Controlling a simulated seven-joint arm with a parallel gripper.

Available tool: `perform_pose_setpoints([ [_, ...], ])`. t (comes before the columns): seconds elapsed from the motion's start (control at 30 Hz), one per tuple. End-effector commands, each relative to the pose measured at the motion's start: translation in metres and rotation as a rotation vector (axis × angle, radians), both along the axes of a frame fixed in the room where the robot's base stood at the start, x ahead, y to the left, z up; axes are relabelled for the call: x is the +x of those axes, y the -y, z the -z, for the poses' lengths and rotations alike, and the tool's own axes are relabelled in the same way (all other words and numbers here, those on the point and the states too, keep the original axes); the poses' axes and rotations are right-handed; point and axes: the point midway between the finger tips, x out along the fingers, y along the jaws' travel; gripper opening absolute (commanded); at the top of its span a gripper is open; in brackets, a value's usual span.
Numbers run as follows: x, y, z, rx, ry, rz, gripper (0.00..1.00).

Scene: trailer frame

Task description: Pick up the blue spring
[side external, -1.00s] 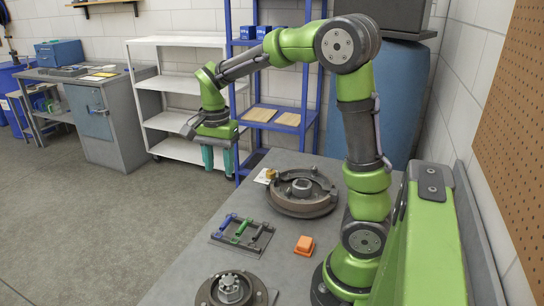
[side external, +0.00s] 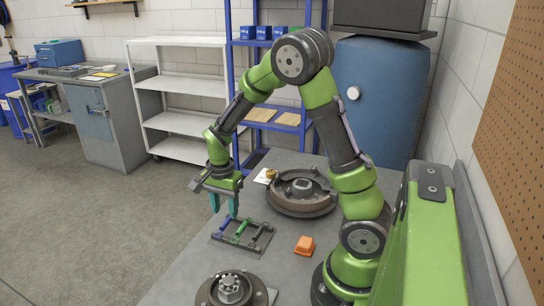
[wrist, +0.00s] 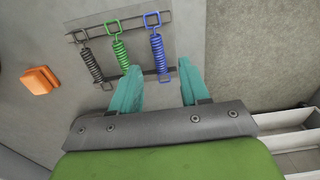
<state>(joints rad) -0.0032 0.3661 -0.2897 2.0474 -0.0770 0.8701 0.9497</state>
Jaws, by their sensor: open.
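The blue spring (wrist: 158,46) lies on a flat grey rack beside a green spring (wrist: 120,54) and a dark grey spring (wrist: 92,65). In the side external view the rack (side external: 242,247) sits on the table, with the blue spring (side external: 225,222) at its left, partly behind my fingers. My gripper (side external: 223,212) points down above the rack's far left part. In the wrist view its teal fingers (wrist: 159,67) are apart and empty, and the lower end of the blue spring shows in the gap between them. The fingers appear above the spring, not closed on it.
An orange block (side external: 304,245) lies right of the rack. A brake drum (side external: 300,193) stands behind it and a hub disc (side external: 231,289) in front. A small yellowish part (side external: 270,174) lies near the drum. The floor left of the table is clear.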

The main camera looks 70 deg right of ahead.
Motion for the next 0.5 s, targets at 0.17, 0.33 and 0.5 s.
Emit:
perform_pose_setpoints([
  [0.17, -0.001, 0.001, 0.027, 0.000, -0.005, 0.000, 0.46],
  [0.33, -0.001, 0.001, 0.035, 0.000, 0.000, 0.000, 0.46],
  [0.5, -0.001, 0.001, 0.035, 0.000, 0.000, 0.000, 0.44],
])
